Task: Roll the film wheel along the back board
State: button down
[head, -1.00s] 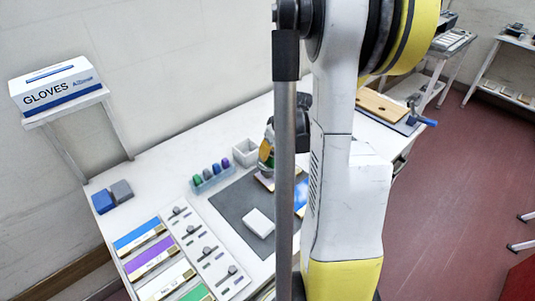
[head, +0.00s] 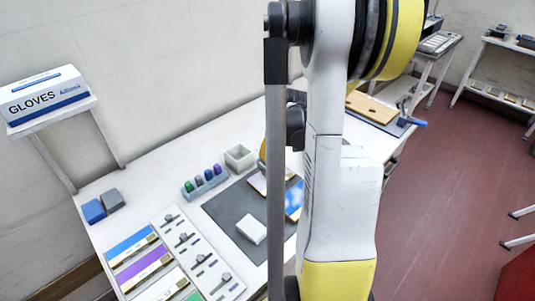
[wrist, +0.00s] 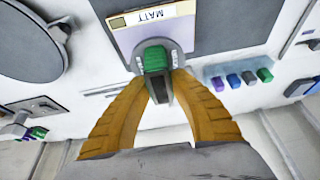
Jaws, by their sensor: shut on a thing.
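In the wrist view my gripper (wrist: 158,82) has its two orange fingers closed on the film wheel (wrist: 155,58), which shows a green block and a dark grey part between the fingertips. The wheel is over the near edge of a pale lilac board (wrist: 125,40) labelled MATT; I cannot tell whether it touches. In the head view this board (head: 257,184) lies on the dark grey mat (head: 225,212), with a blue picture board (head: 293,201) next to it. There my gripper (head: 262,152) is mostly hidden behind my arm and a grey pole, and the wheel is hidden.
A blue rack of coloured pegs (head: 205,184) and a white open box (head: 239,158) stand close by the mat. A white block (head: 251,229) lies on the mat. Coloured strips (head: 145,262) and a white tool panel (head: 200,252) fill the near left. A glove box (head: 45,93) sits on a stand.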

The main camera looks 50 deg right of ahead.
jog(key=shift+d, duration=0.15)
jog(key=shift+s+d+f, duration=0.1)
jog(key=shift+s+d, duration=0.05)
jog(key=shift+d, duration=0.65)
jog(key=d, duration=0.3)
jog(key=shift+s+d+b, duration=0.25)
jog(key=shift+b, duration=0.05)
notch_tip(320, 180, up, 7)
jog(key=p, duration=0.4)
jog(key=shift+p, duration=0.35)
dwell(0.5)
